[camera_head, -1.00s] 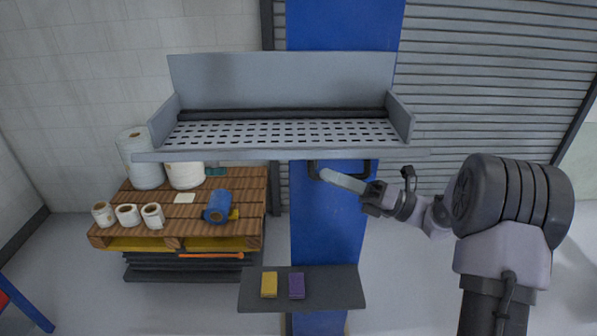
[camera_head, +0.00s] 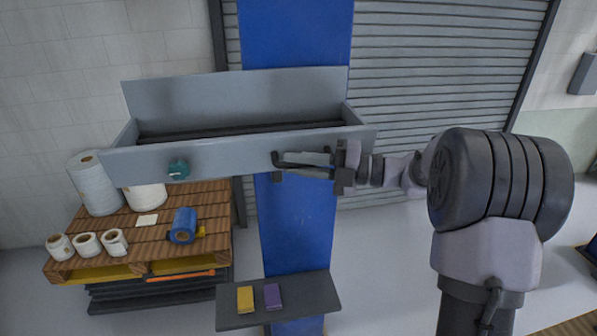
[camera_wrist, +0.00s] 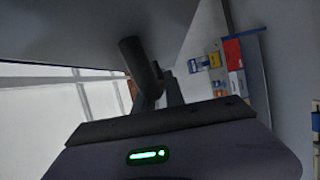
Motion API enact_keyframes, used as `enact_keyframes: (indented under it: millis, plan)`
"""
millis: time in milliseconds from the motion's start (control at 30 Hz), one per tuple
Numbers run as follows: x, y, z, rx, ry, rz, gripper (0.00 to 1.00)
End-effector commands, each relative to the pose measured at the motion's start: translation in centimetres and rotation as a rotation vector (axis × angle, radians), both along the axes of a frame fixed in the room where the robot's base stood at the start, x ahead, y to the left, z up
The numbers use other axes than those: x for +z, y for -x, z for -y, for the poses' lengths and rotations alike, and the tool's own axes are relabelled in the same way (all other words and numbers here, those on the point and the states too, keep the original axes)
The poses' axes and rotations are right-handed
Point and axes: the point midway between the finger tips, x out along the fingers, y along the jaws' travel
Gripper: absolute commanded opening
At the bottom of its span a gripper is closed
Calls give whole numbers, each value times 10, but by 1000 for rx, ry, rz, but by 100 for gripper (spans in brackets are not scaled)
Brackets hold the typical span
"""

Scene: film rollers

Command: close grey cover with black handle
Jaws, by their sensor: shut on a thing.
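The grey cover (camera_head: 225,156) is the front panel of a long grey box in the head view, raised steeply with its outer face showing. A gap stays visible between its top edge and the box back. The black handle (camera_head: 277,161) is on the right half of that face; a dark bar, likely the handle, shows in the wrist view (camera_wrist: 135,62). My gripper (camera_head: 305,160) reaches in from the right, shut on the handle. The fingers partly hide the handle.
The box is on a blue column (camera_head: 297,225). A small dark shelf (camera_head: 318,292) below holds a yellow and a purple block. A wooden pallet (camera_head: 120,235) with several rolls stands at left.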

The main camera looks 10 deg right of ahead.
Motion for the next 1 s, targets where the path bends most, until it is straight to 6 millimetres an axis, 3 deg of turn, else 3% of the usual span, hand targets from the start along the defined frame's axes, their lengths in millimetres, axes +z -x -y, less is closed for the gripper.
enact_keyframes:
  millis: [400,933,967,1000]
  plan:
    - [9,-9,0,0,-6,-165,0]
    - [11,-10,0,0,-8,-186,0]
    - [11,-10,0,0,-8,-186,16]
    - [11,-10,0,0,-8,-186,24]
